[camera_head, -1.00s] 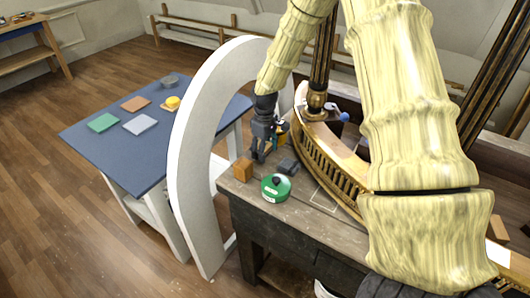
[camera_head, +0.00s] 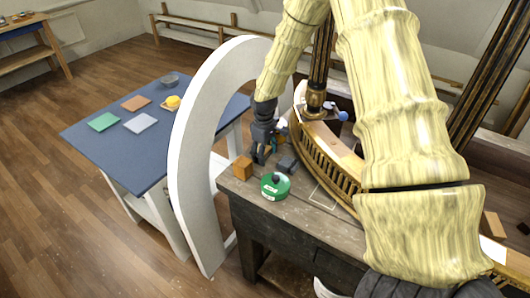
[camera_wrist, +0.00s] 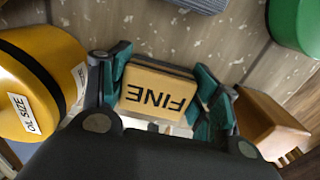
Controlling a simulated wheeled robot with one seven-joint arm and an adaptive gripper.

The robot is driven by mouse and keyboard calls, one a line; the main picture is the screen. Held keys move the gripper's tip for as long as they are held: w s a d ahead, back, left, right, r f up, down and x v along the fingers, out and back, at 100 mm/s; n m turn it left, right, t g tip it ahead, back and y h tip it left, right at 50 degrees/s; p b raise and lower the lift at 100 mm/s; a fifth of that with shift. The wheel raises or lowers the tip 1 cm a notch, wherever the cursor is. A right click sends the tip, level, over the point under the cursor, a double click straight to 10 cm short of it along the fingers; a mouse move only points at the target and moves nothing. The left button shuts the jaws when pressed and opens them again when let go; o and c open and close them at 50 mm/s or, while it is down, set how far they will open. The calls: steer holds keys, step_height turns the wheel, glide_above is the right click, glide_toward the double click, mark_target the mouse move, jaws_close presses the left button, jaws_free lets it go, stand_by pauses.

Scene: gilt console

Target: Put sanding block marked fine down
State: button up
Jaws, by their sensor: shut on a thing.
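The sanding block marked FINE (camera_wrist: 158,92) is tan with a dark edge and black lettering, upside down in the wrist view. My gripper (camera_wrist: 163,84) is shut on it, with a green-padded finger at each side. In the head view my gripper (camera_head: 262,154) is low over the left end of the workbench (camera_head: 300,212), between an orange-brown block and a dark grey block. The sanding block is hidden by the fingers there. I cannot tell whether it touches the bench top.
Close around are the orange-brown block (camera_head: 242,168), the dark grey block (camera_head: 287,164), a green round tin (camera_head: 275,187) and a yellow OIL SIZE jar (camera_wrist: 38,82). A white arch (camera_head: 190,150) stands left of the bench. A curved gilt piece (camera_head: 325,160) lies to the right.

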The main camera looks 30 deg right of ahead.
steer(key=o, duration=1)
steer(key=shift+s+a+f, duration=0.1)
steer(key=shift+s+f, duration=0.15)
steer(key=shift+f, duration=0.25)
steer(key=shift+o, duration=0.7)
steer(key=shift+w+f, duration=0.15)
steer(key=shift+w, duration=0.1)
steer(key=shift+r, duration=0.2)
steer(key=shift+w+r, duration=0.1)
steer(key=shift+r, duration=0.5)
step_height(320, 180, up, 12)
steer(key=b, duration=0.3)
